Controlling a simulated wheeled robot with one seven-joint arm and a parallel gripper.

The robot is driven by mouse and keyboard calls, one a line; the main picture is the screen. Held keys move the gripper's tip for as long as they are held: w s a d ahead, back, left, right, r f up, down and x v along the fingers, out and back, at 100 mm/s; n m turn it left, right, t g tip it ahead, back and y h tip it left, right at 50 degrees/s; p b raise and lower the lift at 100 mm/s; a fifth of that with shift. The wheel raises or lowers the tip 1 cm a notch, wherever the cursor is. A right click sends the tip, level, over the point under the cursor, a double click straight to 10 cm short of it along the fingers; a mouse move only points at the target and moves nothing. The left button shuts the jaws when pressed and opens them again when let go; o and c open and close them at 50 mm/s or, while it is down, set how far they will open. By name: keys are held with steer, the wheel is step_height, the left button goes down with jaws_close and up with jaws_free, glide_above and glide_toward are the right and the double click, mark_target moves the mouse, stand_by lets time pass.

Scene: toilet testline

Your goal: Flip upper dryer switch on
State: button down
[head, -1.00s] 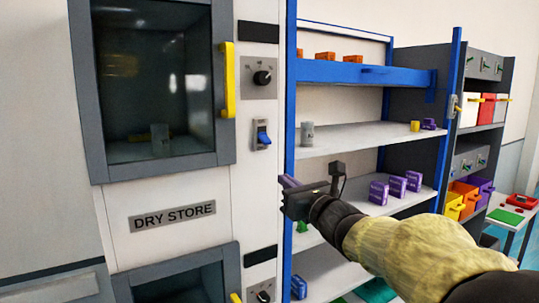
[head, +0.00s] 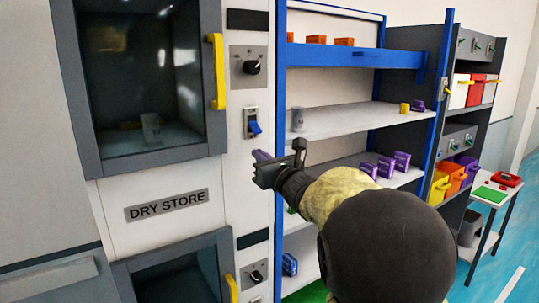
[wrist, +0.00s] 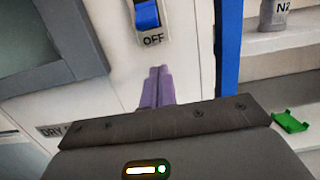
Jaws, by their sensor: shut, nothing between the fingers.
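The upper dryer switch (head: 254,127) is a blue rocker in a pale plate on the white panel, right of the upper dryer window and below a black knob. In the wrist view the blue rocker (wrist: 147,15) is at the top, with the word OFF on the plate under it. My gripper (head: 261,156) is shut and empty, its purple fingers just below the switch in the head view. In the wrist view the closed fingertips (wrist: 158,70) point up at the panel below the OFF label. I see no contact with the rocker.
The upper dryer door (head: 150,165) has a yellow handle (head: 217,72) left of the switch. A blue-framed shelf (head: 350,72) with boxes and a canister (head: 297,119) stands close on the right. A second knob (head: 255,276) is lower on the panel.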

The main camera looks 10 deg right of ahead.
mark_target(256, 129)
steer(key=shift+w+a+r+p, duration=0.3)
steer(key=shift+w+r+p, duration=0.5)
steer(key=shift+w, duration=0.1)
steer(key=shift+s+d+r+p, duration=0.15)
steer(key=shift+s+r+p, duration=0.35)
steer(key=shift+r+p, duration=0.1)
steer(key=shift+s+d+r+p, duration=0.15)
steer(key=shift+s+r+p, duration=0.3)
steer(key=shift+r+p, duration=0.15)
steer(key=shift+w, duration=0.15)
steer(key=shift+a, duration=0.15)
